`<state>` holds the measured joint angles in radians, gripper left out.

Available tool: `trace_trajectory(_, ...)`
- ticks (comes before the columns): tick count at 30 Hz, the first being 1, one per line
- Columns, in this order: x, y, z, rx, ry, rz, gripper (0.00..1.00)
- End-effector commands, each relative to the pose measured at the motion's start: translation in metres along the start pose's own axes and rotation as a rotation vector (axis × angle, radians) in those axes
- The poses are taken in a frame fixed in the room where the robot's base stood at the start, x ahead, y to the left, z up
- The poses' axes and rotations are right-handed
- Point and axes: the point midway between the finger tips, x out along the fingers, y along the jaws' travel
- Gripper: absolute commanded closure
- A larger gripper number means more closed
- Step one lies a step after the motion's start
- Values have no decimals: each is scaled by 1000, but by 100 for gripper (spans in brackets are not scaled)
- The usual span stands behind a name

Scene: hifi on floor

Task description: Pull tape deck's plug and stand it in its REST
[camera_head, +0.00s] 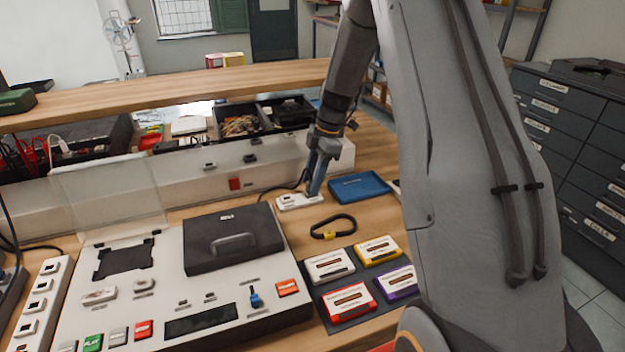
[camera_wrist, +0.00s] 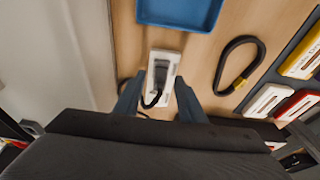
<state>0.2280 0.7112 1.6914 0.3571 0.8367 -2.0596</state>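A small white block (camera_head: 290,203) lies on the bench below my gripper; whether it is the REST is unclear. In the wrist view the white block (camera_wrist: 168,57) has a dark plug-like piece (camera_wrist: 160,73) at its middle, with a black cable curling toward me. I cannot tell whether this piece is seated in the block. My gripper (camera_head: 313,190) points down at the block; in the wrist view its fingers (camera_wrist: 159,95) stand apart on either side of the block's near end. The tape deck (camera_head: 150,262) is the large white unit at front left, with a dark lid.
A blue tray (camera_head: 358,187) lies right of the block and a black cable loop with a yellow band (camera_head: 333,228) in front. Several cassettes (camera_head: 348,300) lie on a dark mat. A white strip (camera_head: 35,310) stands at far left. A wooden shelf (camera_head: 180,90) spans the back.

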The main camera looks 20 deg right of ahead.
Motion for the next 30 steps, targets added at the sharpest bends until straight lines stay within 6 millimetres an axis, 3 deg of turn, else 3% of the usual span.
trace_trajectory(5,-7,1,0,-1,-1,2,63)
trace_trajectory(18,-70,1,1,-1,-1,2,63)
trace_trajectory(30,-91,0,-4,0,0,0,63)
